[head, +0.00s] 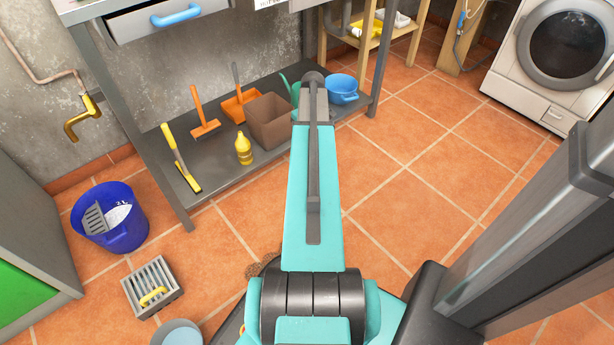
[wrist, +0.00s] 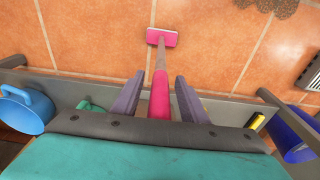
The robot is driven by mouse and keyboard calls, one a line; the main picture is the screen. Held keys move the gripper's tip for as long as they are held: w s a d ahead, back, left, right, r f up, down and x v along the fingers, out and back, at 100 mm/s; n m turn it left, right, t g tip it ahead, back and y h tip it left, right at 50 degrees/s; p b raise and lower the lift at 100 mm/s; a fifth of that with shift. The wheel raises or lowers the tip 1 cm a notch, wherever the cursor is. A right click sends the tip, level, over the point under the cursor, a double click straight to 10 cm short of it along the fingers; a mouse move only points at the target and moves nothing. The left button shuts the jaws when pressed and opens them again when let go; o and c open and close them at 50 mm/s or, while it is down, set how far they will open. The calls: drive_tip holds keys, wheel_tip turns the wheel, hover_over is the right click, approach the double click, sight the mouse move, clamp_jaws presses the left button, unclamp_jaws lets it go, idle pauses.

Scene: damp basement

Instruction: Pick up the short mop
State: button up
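The short mop (wrist: 161,82) shows in the wrist view, with a pink flat head, a grey shaft and a pink grip. Its head shows against the floor tiles at the top, and its grip runs down between my fingers. My gripper (wrist: 159,80) is open, with one dark finger on each side of the grip and a visible gap on both sides. I cannot tell how far the grip is below the fingers. In the head view my arm reaches toward the low shelf, and the mop and fingers are hidden behind it.
The grey low shelf (head: 222,181) holds a brown bin (head: 268,122), a yellow bottle (head: 244,149), an orange tool (head: 202,115), a yellow-handled tool (head: 178,155) and a blue pot (head: 342,90). A blue bucket (head: 122,232) and a grate box (head: 140,297) stand left. Floor at right is clear.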

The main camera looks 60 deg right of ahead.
drive_tip(key=shift+c, duration=0.5)
clamp_jaws()
drive_tip(key=s+a+r+p, duration=0.5)
drive_tip(key=s+a+p, duration=0.1)
drive_tip(key=s+a, duration=0.5)
drive_tip(key=shift+s, duration=0.25)
idle(0.9)
idle(0.6)
